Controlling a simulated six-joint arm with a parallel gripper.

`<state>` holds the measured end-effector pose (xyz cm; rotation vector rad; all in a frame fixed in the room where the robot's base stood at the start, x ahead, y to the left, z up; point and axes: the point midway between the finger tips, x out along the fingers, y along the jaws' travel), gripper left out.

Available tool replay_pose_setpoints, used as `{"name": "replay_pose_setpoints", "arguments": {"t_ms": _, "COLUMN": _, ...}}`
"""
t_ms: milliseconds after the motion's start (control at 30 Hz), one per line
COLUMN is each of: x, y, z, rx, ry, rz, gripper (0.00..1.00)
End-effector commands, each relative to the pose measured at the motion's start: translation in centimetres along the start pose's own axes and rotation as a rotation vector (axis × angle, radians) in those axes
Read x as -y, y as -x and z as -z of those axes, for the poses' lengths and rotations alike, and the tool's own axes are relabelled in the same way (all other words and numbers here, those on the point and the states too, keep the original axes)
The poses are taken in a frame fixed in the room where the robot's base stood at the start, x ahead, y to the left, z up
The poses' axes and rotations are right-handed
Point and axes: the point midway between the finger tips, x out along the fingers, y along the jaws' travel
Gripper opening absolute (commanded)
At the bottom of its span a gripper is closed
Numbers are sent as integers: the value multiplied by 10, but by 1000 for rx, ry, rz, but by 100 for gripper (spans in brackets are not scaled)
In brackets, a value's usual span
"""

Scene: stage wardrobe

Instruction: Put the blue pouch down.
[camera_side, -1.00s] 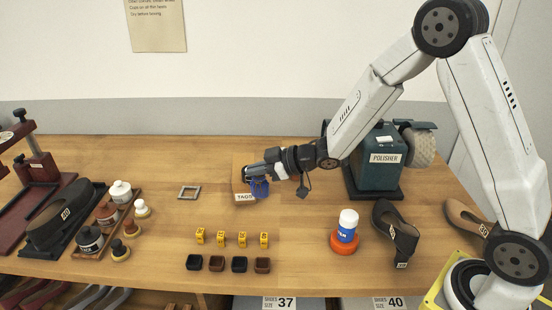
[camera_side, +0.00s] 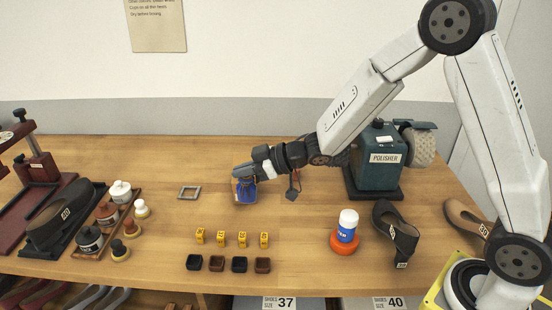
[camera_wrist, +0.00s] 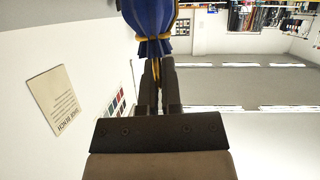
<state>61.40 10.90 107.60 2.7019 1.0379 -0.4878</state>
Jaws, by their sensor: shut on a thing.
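The blue pouch (camera_side: 246,191) hangs from my gripper (camera_side: 242,175) in the side view. Its lower part is in front of the TAGS tray or box, which it mostly covers from this angle. In the wrist view the blue pouch (camera_wrist: 155,18) shows with a yellow cord around its neck, and my gripper's fingers (camera_wrist: 157,70) are closed on the gathered end. Whether the pouch touches anything below it cannot be told.
A grey square frame (camera_side: 189,192) lies to the left of the pouch. Several yellow number tags (camera_side: 221,239) and dark small cups (camera_side: 217,263) stand in front. The polisher (camera_side: 375,165) and a glue bottle (camera_side: 347,226) are to the right. Bare wood lies between.

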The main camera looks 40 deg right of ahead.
Motion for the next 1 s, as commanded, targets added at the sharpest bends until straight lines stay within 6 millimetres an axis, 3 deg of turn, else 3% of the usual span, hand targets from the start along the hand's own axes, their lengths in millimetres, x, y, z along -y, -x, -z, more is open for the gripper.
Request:
{"name": "replay_pose_setpoints", "arguments": {"t_ms": 200, "x": 20, "y": -7, "z": 18, "rx": -2, "ry": -43, "rz": 54, "gripper": 0}}
{"name": "replay_pose_setpoints", "arguments": {"t_ms": 367, "x": 23, "y": -8, "z": 20, "rx": 0, "ry": -53, "rz": 62, "gripper": 0}}
{"name": "replay_pose_setpoints", "arguments": {"t_ms": 667, "x": 16, "y": -21, "z": 18, "rx": 0, "ry": -53, "rz": 62, "gripper": 0}}
{"name": "replay_pose_setpoints", "arguments": {"t_ms": 1000, "x": -4, "y": -64, "z": 12, "rx": 0, "ry": -53, "rz": 62, "gripper": 0}}
